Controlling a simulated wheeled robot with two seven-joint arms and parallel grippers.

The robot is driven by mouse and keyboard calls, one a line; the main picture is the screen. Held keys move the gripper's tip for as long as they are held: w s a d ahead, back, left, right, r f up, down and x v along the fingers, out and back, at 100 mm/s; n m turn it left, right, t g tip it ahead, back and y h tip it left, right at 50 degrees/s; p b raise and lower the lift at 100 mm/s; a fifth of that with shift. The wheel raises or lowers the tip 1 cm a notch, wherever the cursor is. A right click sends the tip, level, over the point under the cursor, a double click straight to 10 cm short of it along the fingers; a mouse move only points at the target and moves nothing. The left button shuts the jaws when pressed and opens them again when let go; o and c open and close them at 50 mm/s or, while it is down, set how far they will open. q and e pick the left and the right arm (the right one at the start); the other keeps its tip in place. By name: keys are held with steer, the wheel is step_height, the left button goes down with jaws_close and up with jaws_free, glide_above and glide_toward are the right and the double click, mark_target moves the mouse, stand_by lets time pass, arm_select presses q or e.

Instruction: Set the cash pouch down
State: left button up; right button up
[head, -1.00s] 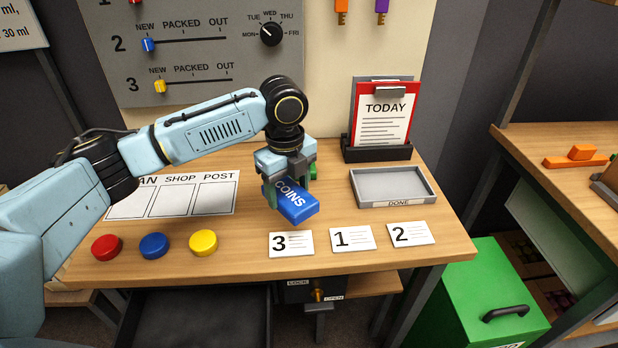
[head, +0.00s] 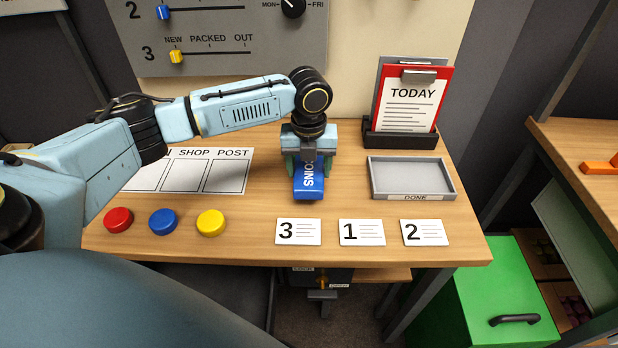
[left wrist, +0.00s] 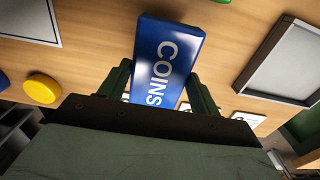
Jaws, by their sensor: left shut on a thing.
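The cash pouch (head: 308,186) is a blue block marked COINS. My left gripper (head: 308,165) is shut on it, with a green finger on each side, over the middle of the wooden table (head: 350,256). In the left wrist view the pouch (left wrist: 165,60) stands out between the two fingers (left wrist: 160,88), its lettering facing the camera. I cannot tell whether its underside touches the table. My right gripper is not in view.
Number cards 3 (head: 298,232), 1 (head: 362,232) and 2 (head: 424,232) lie along the front edge. A grey DONE tray (head: 412,197) is at right. Red (head: 118,220), blue (head: 163,221) and yellow (head: 211,222) discs are at left. A TODAY clipboard (head: 410,100) stands behind.

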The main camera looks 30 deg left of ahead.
mark_target(309, 170)
arm_select(q)
step_height(309, 170, down, 4)
steer(key=shift+r, duration=0.25)
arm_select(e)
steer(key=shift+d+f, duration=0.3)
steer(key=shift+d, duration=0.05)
arm_select(q)
steer(key=o, duration=1.1)
steer(key=shift+f, duration=0.1)
step_height(309, 170, up, 12)
steer(key=shift+f+p, duration=0.1)
steer(key=shift+p, duration=0.75)
steer(key=shift+r, duration=0.3)
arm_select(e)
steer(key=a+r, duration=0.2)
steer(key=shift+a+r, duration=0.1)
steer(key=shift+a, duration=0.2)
